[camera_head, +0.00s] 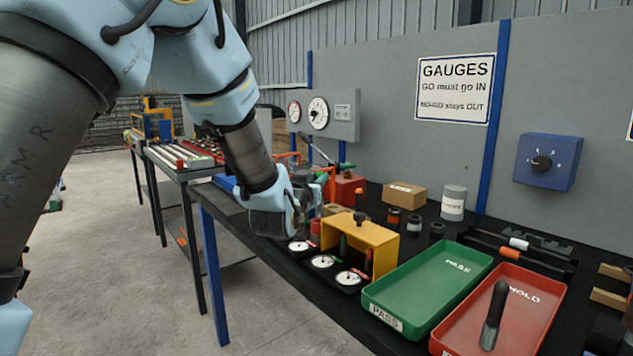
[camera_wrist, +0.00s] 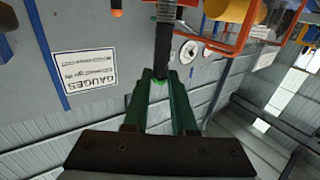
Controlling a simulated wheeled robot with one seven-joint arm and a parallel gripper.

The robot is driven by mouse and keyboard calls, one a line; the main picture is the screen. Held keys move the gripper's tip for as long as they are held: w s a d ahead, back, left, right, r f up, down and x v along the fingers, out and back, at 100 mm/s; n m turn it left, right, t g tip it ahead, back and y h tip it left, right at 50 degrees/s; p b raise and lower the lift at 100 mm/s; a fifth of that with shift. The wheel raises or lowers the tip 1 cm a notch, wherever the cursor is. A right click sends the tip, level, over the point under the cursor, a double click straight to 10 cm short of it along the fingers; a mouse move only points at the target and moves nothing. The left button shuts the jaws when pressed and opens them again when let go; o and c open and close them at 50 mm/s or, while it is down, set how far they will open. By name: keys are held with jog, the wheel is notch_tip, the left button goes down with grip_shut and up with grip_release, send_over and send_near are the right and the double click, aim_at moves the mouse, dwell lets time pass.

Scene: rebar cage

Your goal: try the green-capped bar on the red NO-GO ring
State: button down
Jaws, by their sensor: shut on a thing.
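My gripper (camera_wrist: 160,82) is shut on a dark bar (camera_wrist: 164,45); a bit of green at the bar's near end, between the fingers, shows the green cap (camera_wrist: 158,81). The bar points away from the palm. In the head view my gripper (camera_head: 292,205) is tilted, above and left of the yellow stand (camera_head: 372,233); I cannot make out the bar there. Dark rods with green and red marks show under the stand, beside white dials (camera_head: 322,262). I cannot tell which part is the red NO-GO ring; no contact between bar and ring is visible.
The green PASS tray (camera_head: 430,282) is empty. The red HOLD tray (camera_head: 462,335) has a dark-handled piece (camera_head: 494,315) in it. A cardboard box (camera_head: 404,195) and a grey canister (camera_head: 453,203) stand behind. The grey wall bears a GAUGES sign (camera_head: 455,88).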

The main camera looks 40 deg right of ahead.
jog(key=shift+f+b, duration=0.25)
jog(key=shift+b, duration=0.05)
jog(key=shift+f+b, duration=0.35)
jog(key=shift+f+b, duration=1)
jog(key=shift+b, duration=0.05)
jog(key=shift+f+b, duration=0.35)
jog(key=shift+f, duration=0.1)
jog(key=c, duration=0.6)
grip_release()
jog(key=shift+c, duration=0.2)
jog(key=b+v, duration=0.2)
jog(key=v, duration=0.8)
jog(key=shift+s+a+b, duration=0.25)
jog(key=shift+a+b, duration=0.05)
jog(key=shift+b, duration=0.05)
